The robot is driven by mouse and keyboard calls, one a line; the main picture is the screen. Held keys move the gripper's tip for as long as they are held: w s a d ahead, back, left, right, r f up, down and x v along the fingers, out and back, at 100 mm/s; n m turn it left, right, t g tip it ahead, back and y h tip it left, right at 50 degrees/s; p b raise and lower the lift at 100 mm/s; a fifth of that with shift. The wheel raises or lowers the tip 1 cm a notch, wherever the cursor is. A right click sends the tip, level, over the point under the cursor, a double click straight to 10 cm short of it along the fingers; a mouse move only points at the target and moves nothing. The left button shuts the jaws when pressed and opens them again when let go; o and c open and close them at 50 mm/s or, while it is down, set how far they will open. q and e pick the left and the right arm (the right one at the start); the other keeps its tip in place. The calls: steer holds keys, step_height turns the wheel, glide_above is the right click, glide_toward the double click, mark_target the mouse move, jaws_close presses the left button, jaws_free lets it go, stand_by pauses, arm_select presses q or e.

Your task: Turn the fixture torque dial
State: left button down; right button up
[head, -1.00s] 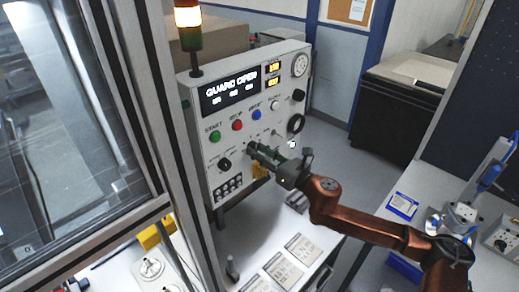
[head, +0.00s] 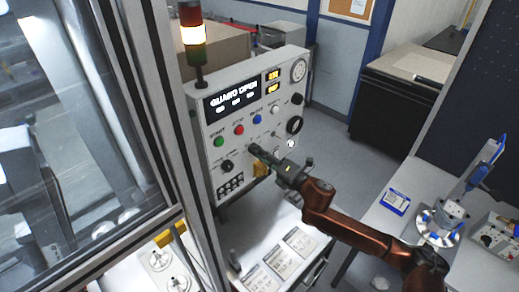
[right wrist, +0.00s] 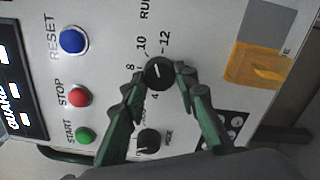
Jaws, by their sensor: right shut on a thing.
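The fixture torque dial (right wrist: 159,72) is a black round knob with a white pointer line and a printed number scale, on the grey control panel (head: 207,172). In the right wrist view it sits between the two green fingers of my right gripper (right wrist: 157,76), which is shut on it. In the head view my right gripper (head: 254,150) reaches the panel from the right, and the fingers hide most of the dial. My left gripper is not in view.
Green (right wrist: 86,135), red (right wrist: 79,97) and blue (right wrist: 74,40) buttons sit close to the dial, with another black knob (right wrist: 148,141) nearby. A yellow tag (right wrist: 252,65) is on the panel. A framed glass guard (head: 80,130) stands left; plates lie on the bench (head: 235,240) below.

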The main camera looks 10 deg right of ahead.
steer(key=m+p, duration=0.2)
steer(key=m, duration=0.2)
steer(key=shift+r+m+p, duration=0.1)
steer(key=shift+m+p, duration=0.2)
steer(key=shift+p, duration=0.1)
stand_by(0.4)
steer(key=o, duration=1.2)
steer(key=shift+c, duration=0.2)
steer(key=v, duration=1.2)
